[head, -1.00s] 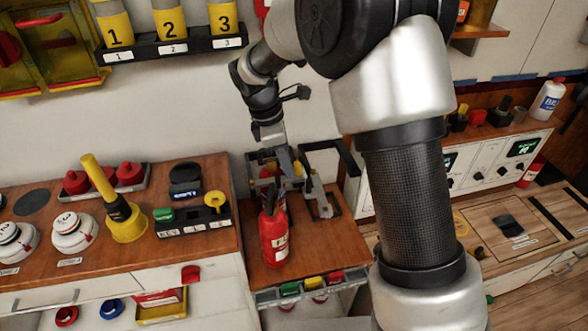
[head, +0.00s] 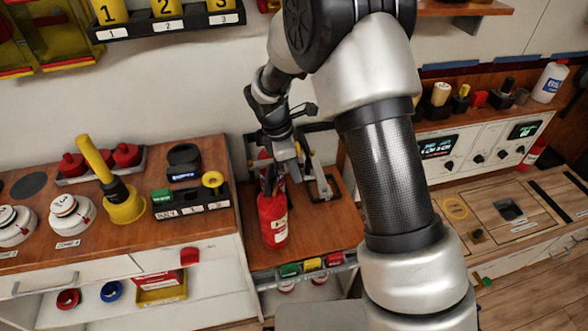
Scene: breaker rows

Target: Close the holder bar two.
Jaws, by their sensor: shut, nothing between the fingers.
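A black holder frame (head: 332,188) stands on the low wooden counter, just right of a red extinguisher (head: 273,222). Part of a dark bar (head: 318,128) shows behind my wrist, above the frame. I cannot make out a number on it or its exact angle. My gripper (head: 303,178) is shut and empty, pointing down between the extinguisher and the frame. It overlaps the holder in the picture. I cannot tell whether it touches the bar. My wrist and forearm hide part of the holder.
A yellow plunger-like tool (head: 124,205) and a black key box (head: 190,193) stand on the left counter. Numbered yellow cylinders (head: 166,10) sit on a wall shelf above. A control panel (head: 478,146) lies to the right. The front of the low counter (head: 325,238) is clear.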

